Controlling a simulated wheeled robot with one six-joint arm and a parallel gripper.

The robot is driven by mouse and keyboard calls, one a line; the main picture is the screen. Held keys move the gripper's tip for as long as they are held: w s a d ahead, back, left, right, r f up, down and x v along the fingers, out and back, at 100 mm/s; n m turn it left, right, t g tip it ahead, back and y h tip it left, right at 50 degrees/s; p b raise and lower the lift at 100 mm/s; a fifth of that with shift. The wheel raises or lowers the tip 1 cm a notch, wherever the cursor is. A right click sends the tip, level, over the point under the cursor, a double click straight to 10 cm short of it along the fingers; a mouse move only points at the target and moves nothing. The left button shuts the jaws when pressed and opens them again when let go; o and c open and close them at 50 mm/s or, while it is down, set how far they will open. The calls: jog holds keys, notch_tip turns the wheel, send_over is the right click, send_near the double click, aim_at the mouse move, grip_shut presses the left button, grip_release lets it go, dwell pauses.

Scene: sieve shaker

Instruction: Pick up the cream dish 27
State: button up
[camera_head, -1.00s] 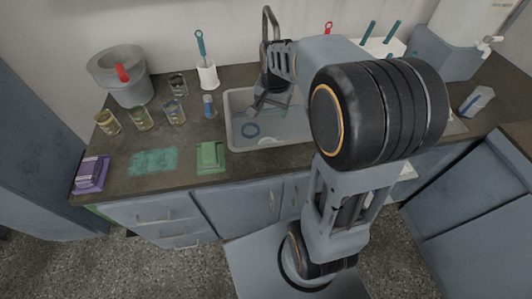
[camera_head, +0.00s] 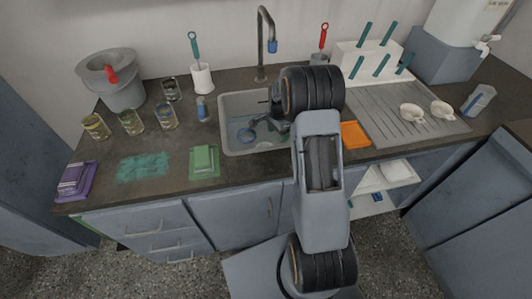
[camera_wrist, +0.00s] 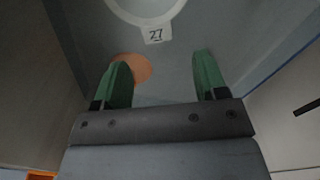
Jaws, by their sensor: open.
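The cream dish 27 (camera_wrist: 141,21) shows at the top edge of the wrist view, cut off by the frame. Its pale rounded rim and a tag reading 27 (camera_wrist: 156,35) are visible. My gripper (camera_wrist: 160,72) is open, its green fingers apart with nothing held between them. The dish lies beyond the fingertips, apart from them. In the head view my gripper (camera_head: 262,119) is down in the sink (camera_head: 224,125), largely covered by my arm. I cannot make out the dish in that view.
A tan round patch (camera_wrist: 137,67) lies by the left finger on the sink floor. The faucet (camera_head: 263,40) rises behind. An orange cloth (camera_head: 354,134) and the drainer (camera_head: 385,114) with two white cups are to the right.

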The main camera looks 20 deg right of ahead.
jog(key=shift+s+a+f, duration=0.1)
jog(key=shift+f, duration=1.4)
jog(key=shift+s+a+f, duration=0.1)
jog(key=shift+f, duration=1.4)
jog(key=c, duration=1.1)
jog(key=shift+w+r, duration=0.1)
jog(key=shift+r, duration=0.1)
jog(key=shift+c, duration=0.3)
